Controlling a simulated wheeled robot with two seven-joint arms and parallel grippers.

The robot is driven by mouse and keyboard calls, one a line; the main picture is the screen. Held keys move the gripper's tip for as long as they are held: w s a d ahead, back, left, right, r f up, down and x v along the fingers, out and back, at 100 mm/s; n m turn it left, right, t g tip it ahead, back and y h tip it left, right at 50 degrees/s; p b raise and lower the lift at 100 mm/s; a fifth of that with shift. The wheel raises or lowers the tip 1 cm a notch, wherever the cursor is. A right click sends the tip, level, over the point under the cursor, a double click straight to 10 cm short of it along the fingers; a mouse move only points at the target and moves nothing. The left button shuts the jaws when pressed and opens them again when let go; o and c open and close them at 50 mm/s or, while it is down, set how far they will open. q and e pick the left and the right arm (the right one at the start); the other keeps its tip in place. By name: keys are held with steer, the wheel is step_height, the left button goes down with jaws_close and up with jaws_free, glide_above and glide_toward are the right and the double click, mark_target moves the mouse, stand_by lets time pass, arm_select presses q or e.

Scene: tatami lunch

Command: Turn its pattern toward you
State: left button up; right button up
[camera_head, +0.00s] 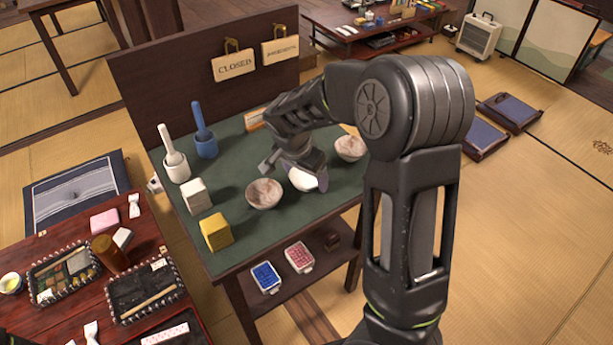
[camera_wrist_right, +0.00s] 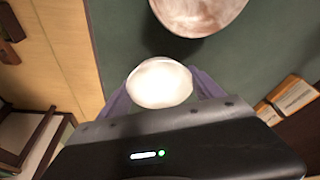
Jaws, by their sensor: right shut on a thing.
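A small white bowl (camera_head: 303,181) is at the middle of the green-topped table (camera_head: 240,150). My right gripper (camera_head: 308,172) is shut on it from above. In the right wrist view the white bowl (camera_wrist_right: 160,82) sits between the two bluish fingers; I see a pale rounded face and no clear pattern. I cannot tell whether it touches the table. A brownish-white bowl (camera_head: 264,193) stands to its left, and a similar bowl (camera_head: 350,148) to its right. One such bowl also shows at the top of the right wrist view (camera_wrist_right: 198,12). My left gripper is not in view.
The tabletop's front is clear.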

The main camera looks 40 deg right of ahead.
steer(key=shift+f, duration=0.3)
stand_by(0.5)
steer(key=o, duration=1.5)
steer(key=shift+c, duration=0.2)
steer(key=shift+r+p, duration=1.5)
steer(key=shift+r, duration=1.05)
